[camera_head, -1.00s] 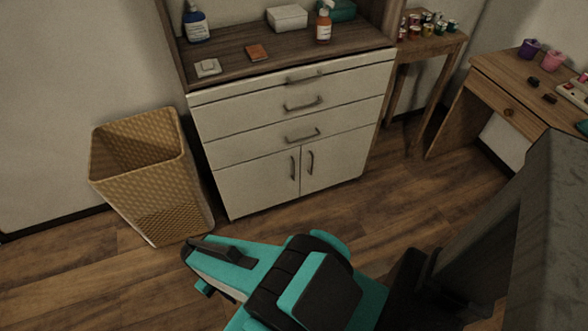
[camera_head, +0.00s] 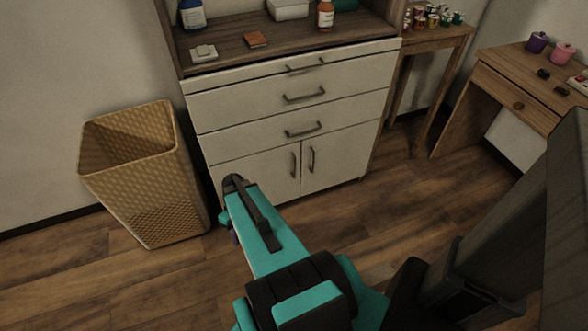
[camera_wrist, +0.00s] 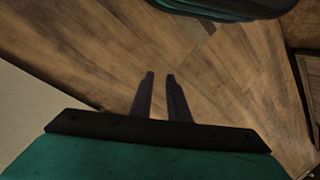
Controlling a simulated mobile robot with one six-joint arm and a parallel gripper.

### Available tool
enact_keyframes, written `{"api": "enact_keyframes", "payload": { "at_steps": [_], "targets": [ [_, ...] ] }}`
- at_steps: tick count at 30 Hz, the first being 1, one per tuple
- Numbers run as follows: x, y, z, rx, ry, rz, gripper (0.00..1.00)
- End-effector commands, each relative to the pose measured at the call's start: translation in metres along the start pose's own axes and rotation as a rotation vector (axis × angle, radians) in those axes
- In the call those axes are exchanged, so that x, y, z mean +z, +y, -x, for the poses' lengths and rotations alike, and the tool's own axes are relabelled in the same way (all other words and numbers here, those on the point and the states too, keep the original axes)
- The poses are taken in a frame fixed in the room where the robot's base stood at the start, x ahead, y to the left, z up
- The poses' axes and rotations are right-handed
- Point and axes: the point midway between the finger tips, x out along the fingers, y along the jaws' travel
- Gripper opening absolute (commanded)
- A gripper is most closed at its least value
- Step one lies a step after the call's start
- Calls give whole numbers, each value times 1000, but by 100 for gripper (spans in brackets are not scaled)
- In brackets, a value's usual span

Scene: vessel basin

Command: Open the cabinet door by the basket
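The white cabinet has two doors at the bottom. The left door (camera_head: 258,176), on the basket's side, looks shut, and its dark vertical handle (camera_head: 293,165) is near the middle seam. The right door (camera_head: 340,155) also looks shut. The woven basket (camera_head: 145,185) stands on the floor left of the cabinet. My arm's end is in front of the left door's lower left part and hides some of it. In the wrist view my gripper (camera_wrist: 160,75) shows two dark fingers apart with nothing between them, over wooden floor. The handle is not identifiable there.
Drawers with horizontal handles (camera_head: 304,94) sit above the doors. A bottle (camera_head: 325,15) and small items stand on the cabinet top. A small table (camera_head: 440,40) and a desk (camera_head: 510,75) are at the right. Floor (camera_head: 400,195) in front of the cabinet's right side is clear.

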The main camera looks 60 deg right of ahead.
Motion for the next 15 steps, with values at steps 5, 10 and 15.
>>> {"api": "enact_keyframes", "payload": {
  "at_steps": [5, 10, 15],
  "targets": [
    [-8, 54, 10, -5, 84, 0, 15],
    [-8, 104, 26, 3, 160, 6, 15],
    [-1, 155, 42, 23, 233, 12, 15]
  ]
}}
